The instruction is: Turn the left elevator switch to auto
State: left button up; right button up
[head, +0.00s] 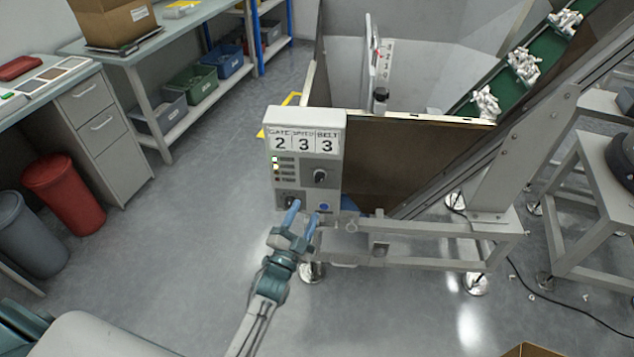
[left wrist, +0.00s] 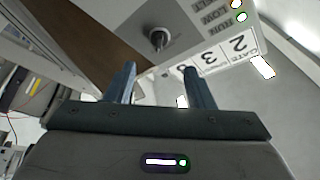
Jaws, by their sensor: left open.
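A second, smaller dark switch (head: 289,200) sits at the lower left of the box, partly hidden by a fingertip. I cannot read either setting. My left gripper (head: 304,210) is open and empty, with its blue fingers just in front of the box's lower edge. Its fingers show in the left wrist view (left wrist: 158,68). My right gripper is not in view.
The hopper (head: 400,160) and a green conveyor (head: 545,45) carrying white parts stand behind and right. A metal frame (head: 430,262) is right of my gripper.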

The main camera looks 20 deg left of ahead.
aim_at(319, 181)
pick_arm(q)
jog(key=p+x, duration=0.1)
jog(key=x, duration=0.4)
jog(key=shift+w+r, duration=0.1)
jog(key=x, duration=0.3)
jog(key=shift+w+p, duration=0.25)
jog(key=shift+p, duration=0.1)
jog(key=shift+w+d, duration=0.1)
jog(key=shift+w, duration=0.35)
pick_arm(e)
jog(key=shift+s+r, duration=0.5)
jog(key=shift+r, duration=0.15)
pick_arm(q)
jog(key=c, duration=1)
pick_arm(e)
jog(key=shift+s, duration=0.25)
